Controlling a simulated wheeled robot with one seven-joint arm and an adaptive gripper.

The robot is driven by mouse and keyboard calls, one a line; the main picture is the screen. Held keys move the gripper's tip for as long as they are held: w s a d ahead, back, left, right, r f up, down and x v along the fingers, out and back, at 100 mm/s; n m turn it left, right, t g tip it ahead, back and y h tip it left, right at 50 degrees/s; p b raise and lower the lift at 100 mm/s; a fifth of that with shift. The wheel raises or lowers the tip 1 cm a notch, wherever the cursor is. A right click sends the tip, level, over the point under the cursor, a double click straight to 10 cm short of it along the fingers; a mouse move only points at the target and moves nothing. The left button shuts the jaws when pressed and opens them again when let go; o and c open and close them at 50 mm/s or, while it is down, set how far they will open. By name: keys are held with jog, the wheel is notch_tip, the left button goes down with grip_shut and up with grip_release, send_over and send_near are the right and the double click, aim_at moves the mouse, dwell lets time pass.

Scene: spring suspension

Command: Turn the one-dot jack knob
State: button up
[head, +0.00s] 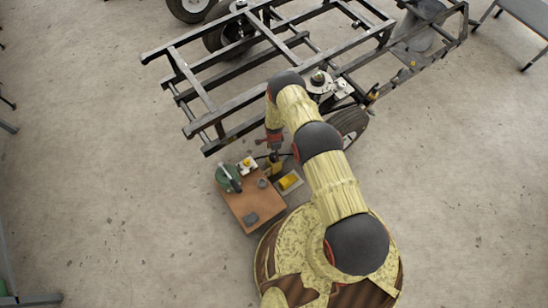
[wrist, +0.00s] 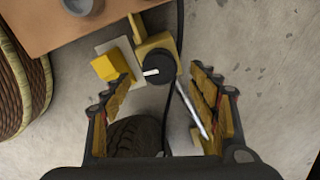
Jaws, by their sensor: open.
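In the wrist view a round black knob (wrist: 158,69) with a white bar across it sits on a yellow body (wrist: 154,43), which I take to be the jack. No dot can be made out on it. My gripper (wrist: 162,80) is open, its two yellow-padded fingers apart on the left and right of the knob in the picture. The gap in depth between fingertips and knob is unclear. In the head view my gripper (head: 275,146) is over the yellow body (head: 275,167), mostly hiding it, beside the small table.
A brown table (head: 238,206) bears a green item (head: 228,178), a white box (head: 247,166) and dark pieces. A yellow block (wrist: 107,67) is close by. A black cable (wrist: 180,35) and silver rod (wrist: 193,108) run near the right finger. The vehicle frame (head: 210,100) stands behind.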

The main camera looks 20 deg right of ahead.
notch_tip(320, 180, down, 6)
jog(key=shift+r+b, duration=0.1)
jog(key=shift+b, duration=0.95)
jog(key=shift+c, duration=1.3)
jog(key=c, duration=0.9)
